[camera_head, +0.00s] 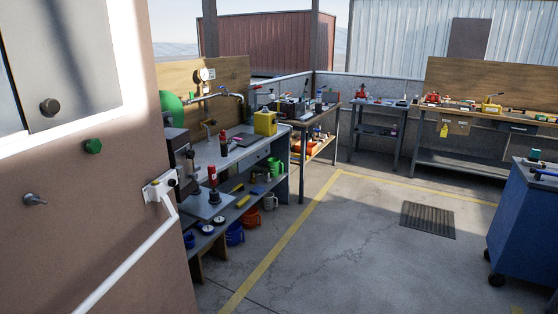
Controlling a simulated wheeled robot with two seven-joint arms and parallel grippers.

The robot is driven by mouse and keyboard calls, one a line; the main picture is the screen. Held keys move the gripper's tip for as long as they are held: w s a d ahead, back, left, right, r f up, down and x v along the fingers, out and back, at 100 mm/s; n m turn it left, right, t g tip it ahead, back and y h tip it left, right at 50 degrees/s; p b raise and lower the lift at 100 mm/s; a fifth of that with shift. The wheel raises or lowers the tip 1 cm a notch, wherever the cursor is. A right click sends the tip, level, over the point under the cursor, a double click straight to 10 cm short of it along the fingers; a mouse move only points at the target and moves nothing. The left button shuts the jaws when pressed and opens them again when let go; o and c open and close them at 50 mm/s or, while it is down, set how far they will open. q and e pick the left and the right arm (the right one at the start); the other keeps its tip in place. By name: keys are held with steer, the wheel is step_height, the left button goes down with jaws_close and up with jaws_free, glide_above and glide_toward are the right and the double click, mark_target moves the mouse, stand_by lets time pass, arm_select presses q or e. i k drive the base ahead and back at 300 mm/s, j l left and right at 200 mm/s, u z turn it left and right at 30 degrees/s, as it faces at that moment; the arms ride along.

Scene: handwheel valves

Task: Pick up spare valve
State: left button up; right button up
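No spare valve can be told for certain at this distance. Small red-topped fittings (212,174) stand at the near end of the left workbench (230,157). Red items, too small to make out, sit on the far table (362,93) and on the far right bench (433,98). Neither of my grippers is in view.
A blue wheeled cabinet (525,215) stands at right. The concrete floor (330,240) between is clear, with a flat grate (428,220).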

mark_target(234, 145)
steer(key=i+l+z, duration=0.15)
steer(key=i+z, duration=0.25)
steer(key=i, duration=0.5)
steer(key=i+j+z, duration=0.1)
steer(key=i+z, duration=0.3)
steer(key=i, duration=0.45)
steer(key=i+j+u, duration=0.15)
steer(key=i+u, duration=0.2)
steer(key=i, duration=0.15)
steer(key=i+u, duration=0.35)
steer(key=i, duration=0.2)
steer(key=i+l+u, duration=0.1)
steer(key=i+u, duration=0.25)
steer(key=i, duration=0.15)
steer(key=i+l+u, duration=0.35)
steer(key=i, duration=0.15)
steer(key=i+j, duration=0.05)
steer(key=j, duration=0.05)
